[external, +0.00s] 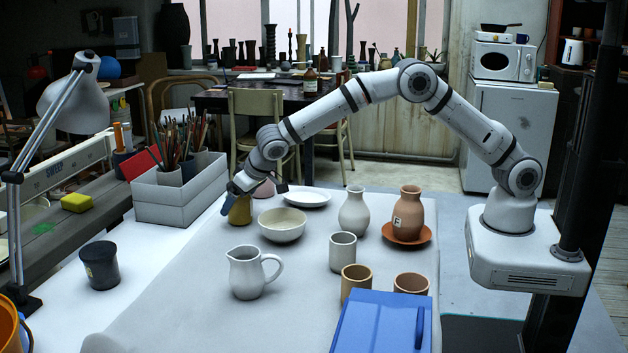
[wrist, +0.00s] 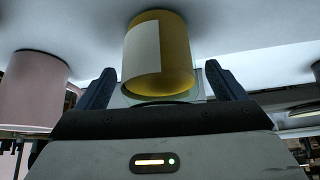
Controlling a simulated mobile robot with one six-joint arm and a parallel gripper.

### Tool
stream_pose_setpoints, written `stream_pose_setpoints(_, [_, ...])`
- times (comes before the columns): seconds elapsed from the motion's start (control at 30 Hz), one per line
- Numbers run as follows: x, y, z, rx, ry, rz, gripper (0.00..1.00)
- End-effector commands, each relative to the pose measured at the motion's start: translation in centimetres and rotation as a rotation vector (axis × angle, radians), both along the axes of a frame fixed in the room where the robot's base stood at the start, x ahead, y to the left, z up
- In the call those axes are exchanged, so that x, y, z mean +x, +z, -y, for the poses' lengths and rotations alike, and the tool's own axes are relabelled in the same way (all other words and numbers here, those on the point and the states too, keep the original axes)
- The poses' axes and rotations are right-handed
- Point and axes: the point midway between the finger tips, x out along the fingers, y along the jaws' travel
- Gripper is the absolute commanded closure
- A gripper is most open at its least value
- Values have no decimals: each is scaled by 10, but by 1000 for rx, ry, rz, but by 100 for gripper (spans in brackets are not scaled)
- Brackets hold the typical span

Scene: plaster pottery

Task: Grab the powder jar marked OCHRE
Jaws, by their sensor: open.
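A yellow ochre-coloured jar (external: 240,210) stands on the cloth-covered table beside the white bowl. In the wrist view the yellow jar (wrist: 156,58) appears upside down, with a pale label on its side; no lettering can be read. My gripper (external: 240,188) is at the jar, with its arm reaching down from above. In the wrist view my gripper (wrist: 160,82) is open, one blue finger on each side of the jar, with gaps between fingers and jar.
A white bowl (external: 283,226) and a plate (external: 303,199) stand close to the yellow jar. A grey box (external: 178,203) with brushes is to its left. A white pitcher (external: 250,272), vases and cups, and a blue box (external: 380,325) stand nearer the front.

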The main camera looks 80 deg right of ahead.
Motion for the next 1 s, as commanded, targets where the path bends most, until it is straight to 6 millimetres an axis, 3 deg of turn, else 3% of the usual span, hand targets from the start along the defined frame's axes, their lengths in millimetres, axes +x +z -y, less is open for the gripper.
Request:
stream_pose_setpoints(0.1, [0, 0, 0, 0, 0, 0, 10])
stream_pose_setpoints(0.83, [-1, 0, 0, 0, 0, -1, 70])
stream_pose_setpoints(1.0, [0, 1, 0, 1, 1, 1, 72])
